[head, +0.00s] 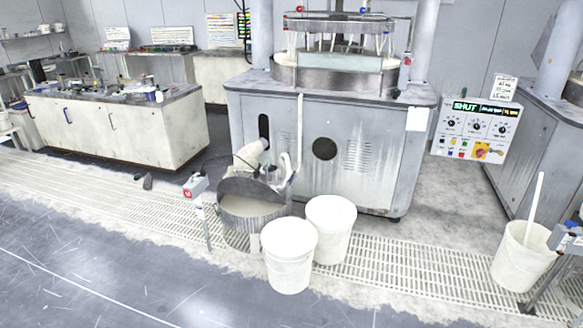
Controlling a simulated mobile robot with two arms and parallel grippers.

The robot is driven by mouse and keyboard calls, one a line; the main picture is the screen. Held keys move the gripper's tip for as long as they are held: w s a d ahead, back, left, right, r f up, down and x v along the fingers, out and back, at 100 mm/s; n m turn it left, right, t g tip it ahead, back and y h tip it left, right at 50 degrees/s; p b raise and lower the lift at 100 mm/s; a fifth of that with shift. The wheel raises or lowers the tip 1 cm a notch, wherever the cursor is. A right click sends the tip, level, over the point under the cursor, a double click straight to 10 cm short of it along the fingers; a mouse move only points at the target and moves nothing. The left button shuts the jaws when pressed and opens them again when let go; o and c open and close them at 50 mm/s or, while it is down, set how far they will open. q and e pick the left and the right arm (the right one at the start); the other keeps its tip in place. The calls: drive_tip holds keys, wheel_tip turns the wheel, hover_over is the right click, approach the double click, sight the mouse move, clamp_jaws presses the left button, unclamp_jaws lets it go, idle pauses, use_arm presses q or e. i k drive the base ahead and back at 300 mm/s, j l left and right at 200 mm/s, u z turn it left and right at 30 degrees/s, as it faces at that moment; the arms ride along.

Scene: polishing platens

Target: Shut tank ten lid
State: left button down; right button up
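A round grey tank (262,222) stands on the floor grating in front of the large polishing machine. Its dark lid (240,187) is tilted up at the back, and cloudy pale liquid (238,205) shows in the tank below it. A white pump or pipe fitting (250,153) is just behind the lid. I can read no number on the tank, so I cannot tell from a label that it is tank ten. Neither of my grippers is in view.
Two white buckets (289,262) (331,224) stand close on the tank's right. A post with a red button (195,186) stands at its left. A control panel (476,128) reads "SHUT". Another bucket (521,258) is at right. The front-left floor is clear.

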sight(248, 187)
drive_tip(key=z, duration=0.5)
drive_tip(key=j+z, duration=0.1)
drive_tip(key=z, duration=0.4)
drive_tip(key=i+j+z, duration=0.1)
drive_tip(key=z, duration=0.85)
drive_tip(key=j+z, duration=0.1)
drive_tip(key=z, duration=0.4)
drive_tip(key=k+j+z, duration=0.1)
drive_tip(key=j+z, duration=0.35)
drive_tip(key=k+j+z, duration=0.2)
drive_tip(key=j+z, duration=0.25)
drive_tip(key=k+j+z, duration=0.25)
drive_tip(key=z, duration=0.2)
drive_tip(key=k+j+z, duration=0.3)
drive_tip(key=z, duration=0.15)
drive_tip(key=k+j+z, duration=0.15)
drive_tip(key=k, duration=0.35)
drive_tip(key=k+j+z, duration=0.15)
drive_tip(key=k, duration=0.35)
drive_tip(key=k+j+u, duration=0.1)
drive_tip(key=k+u, duration=0.35)
drive_tip(key=k+j+u, duration=0.25)
drive_tip(key=k+u, duration=0.2)
drive_tip(key=k+j+u, duration=0.5)
drive_tip(key=i+l, duration=0.05)
drive_tip(key=l, duration=0.05)
